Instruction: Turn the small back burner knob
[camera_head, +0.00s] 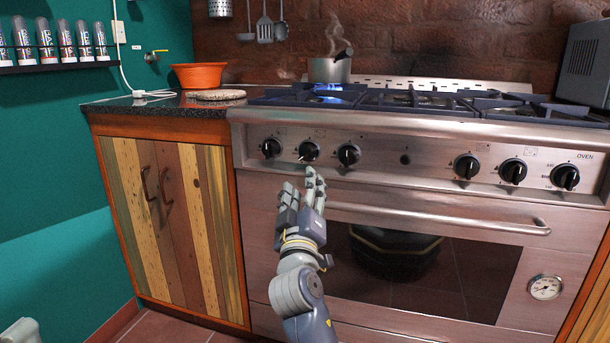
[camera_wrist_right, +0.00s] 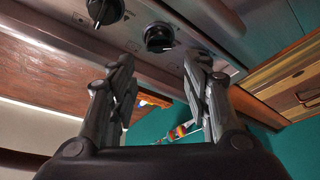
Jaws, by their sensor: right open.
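Several black knobs line the steel stove front; which one is the small back burner's I cannot tell for sure. The left group has a leftmost knob (camera_head: 270,148), a second knob (camera_head: 309,151) with a slanted pale pointer, and a third knob (camera_head: 349,155). My right gripper (camera_head: 301,181) is open and empty, just below the second knob. In the right wrist view the fingers of my right gripper (camera_wrist_right: 160,66) stand apart, with a black knob (camera_wrist_right: 159,38) beyond the gap, not touched. A pale piece (camera_head: 19,332) at the bottom left corner may be my left gripper.
A steaming pot (camera_head: 330,69) stands over a blue flame (camera_head: 329,90) on the back left burner. The oven handle (camera_head: 440,217) runs right of my right arm. An orange bowl (camera_head: 198,75) and a round board (camera_head: 216,95) sit on the dark counter.

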